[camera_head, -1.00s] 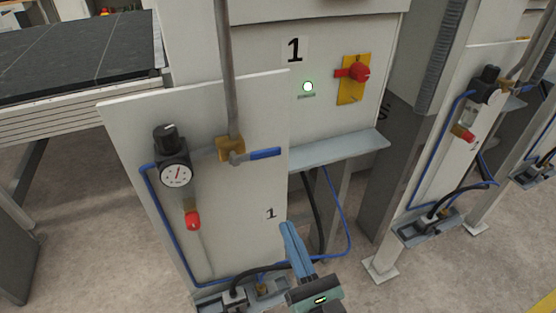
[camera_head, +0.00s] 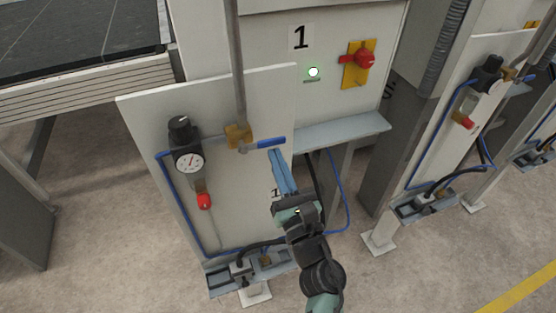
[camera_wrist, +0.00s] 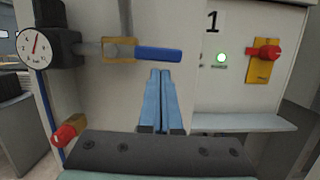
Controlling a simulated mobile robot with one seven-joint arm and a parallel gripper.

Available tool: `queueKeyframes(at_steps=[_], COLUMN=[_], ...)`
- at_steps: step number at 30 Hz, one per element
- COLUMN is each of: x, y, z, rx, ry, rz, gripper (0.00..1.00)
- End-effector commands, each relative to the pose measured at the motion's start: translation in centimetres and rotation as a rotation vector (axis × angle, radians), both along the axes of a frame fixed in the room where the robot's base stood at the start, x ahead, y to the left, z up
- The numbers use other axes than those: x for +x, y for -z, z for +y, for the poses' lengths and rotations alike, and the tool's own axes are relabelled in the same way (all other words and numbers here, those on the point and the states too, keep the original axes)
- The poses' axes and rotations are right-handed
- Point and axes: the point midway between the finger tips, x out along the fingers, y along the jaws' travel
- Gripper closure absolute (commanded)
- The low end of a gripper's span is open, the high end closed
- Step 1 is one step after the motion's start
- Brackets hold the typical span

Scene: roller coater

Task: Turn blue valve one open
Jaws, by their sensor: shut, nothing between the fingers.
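The blue valve handle (camera_head: 265,143) is on the white panel marked 1 and points to the right, roughly horizontal, from a brass valve body (camera_head: 238,136) on a grey pipe. In the wrist view the blue handle (camera_wrist: 158,54) lies just above my fingertips, with the brass body (camera_wrist: 119,50) to its left. My gripper (camera_head: 274,153) has blue fingers held together with nothing between them. Its fingertips (camera_wrist: 160,72) point up at the underside of the handle. I cannot tell whether they touch it.
A black regulator with a gauge (camera_head: 188,160) and a red fitting (camera_head: 204,201) sit left on the panel. A red rotary switch (camera_head: 363,58) and a lit green lamp (camera_head: 313,72) are on the cabinet. A grey ledge (camera_head: 335,131) juts out right of the handle.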

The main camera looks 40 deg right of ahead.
Motion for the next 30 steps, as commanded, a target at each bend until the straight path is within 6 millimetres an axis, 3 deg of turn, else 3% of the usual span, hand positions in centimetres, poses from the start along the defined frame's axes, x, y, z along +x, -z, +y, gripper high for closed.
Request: queueKeyframes(at_steps=[30], x=[0.0], y=[-1.8], z=[-0.2], rx=[-0.08], ry=[-0.002], rz=[0.016], gripper=[1.0])
